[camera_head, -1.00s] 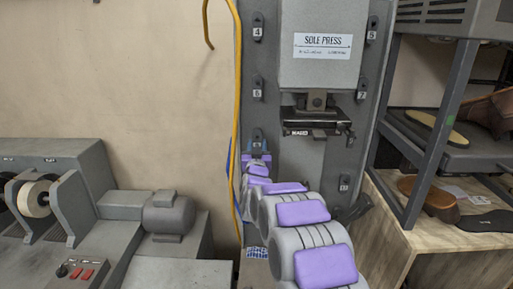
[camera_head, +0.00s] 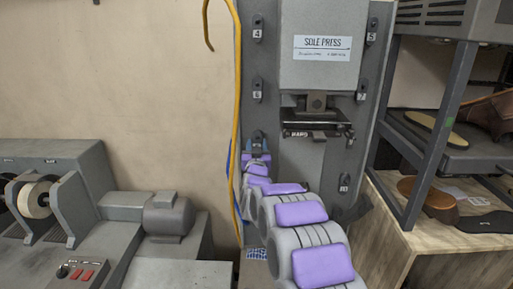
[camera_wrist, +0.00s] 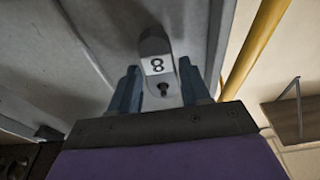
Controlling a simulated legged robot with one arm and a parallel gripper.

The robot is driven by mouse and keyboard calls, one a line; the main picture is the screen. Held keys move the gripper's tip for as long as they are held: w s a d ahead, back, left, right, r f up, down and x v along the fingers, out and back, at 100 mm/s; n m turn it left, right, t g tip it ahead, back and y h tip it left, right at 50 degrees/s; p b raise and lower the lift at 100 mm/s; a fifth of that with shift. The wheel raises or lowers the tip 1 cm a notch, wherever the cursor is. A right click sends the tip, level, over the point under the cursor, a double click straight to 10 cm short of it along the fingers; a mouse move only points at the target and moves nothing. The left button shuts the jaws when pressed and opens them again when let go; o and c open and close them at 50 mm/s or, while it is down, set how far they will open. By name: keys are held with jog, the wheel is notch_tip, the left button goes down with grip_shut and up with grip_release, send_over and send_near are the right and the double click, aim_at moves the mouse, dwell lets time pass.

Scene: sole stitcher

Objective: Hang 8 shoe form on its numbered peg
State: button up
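A grey, round-ended piece marked 8 (camera_wrist: 153,45) shows between the fingers of my gripper (camera_wrist: 160,90) in the wrist view; I take it to be the 8 shoe form. A small dark peg or pin end (camera_wrist: 163,89) shows beside its label. A finger stands close on each side of it; I cannot tell whether they press on it. In the head view my gripper (camera_head: 256,150) is at the lower left of the press column, and the 8 place there is small and partly hidden by my arm.
The press column (camera_head: 300,170) also carries pieces numbered 4 (camera_head: 258,28), 6 (camera_head: 257,90), 5 (camera_head: 371,31), 7 (camera_head: 362,90) and 10 (camera_head: 344,184). A yellow hose (camera_head: 236,120) runs close left of my gripper. A shelf with shoes (camera_head: 440,160) stands at right, a grey machine (camera_head: 165,215) at left.

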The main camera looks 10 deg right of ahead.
jog(key=o, duration=0.4)
jog(key=shift+f, duration=0.1)
jog(key=s+a+f+n+g+y, duration=0.15)
jog(key=s+f+g, duration=0.25)
jog(key=s, duration=0.8)
jog(key=s+a+f+g+y, duration=0.25)
jog(key=s+f+g, duration=0.2)
jog(key=s, duration=0.85)
jog(key=s+a+f+n+g+y, duration=0.1)
jog(key=s+a+f+g, duration=0.3)
jog(key=s, duration=0.8)
jog(key=s+d+g, duration=0.2)
jog(key=s+g, duration=0.1)
jog(key=s, duration=0.6)
jog(key=s+d+g+b, duration=0.1)
jog(key=s+d+g, duration=0.1)
jog(key=s, duration=0.8)
jog(key=s+d+f+g+h, duration=0.1)
jog(key=s+d+g, duration=0.2)
jog(key=s, duration=0.7)
jog(key=shift+g, duration=0.65)
jog(key=shift+f, duration=0.1)
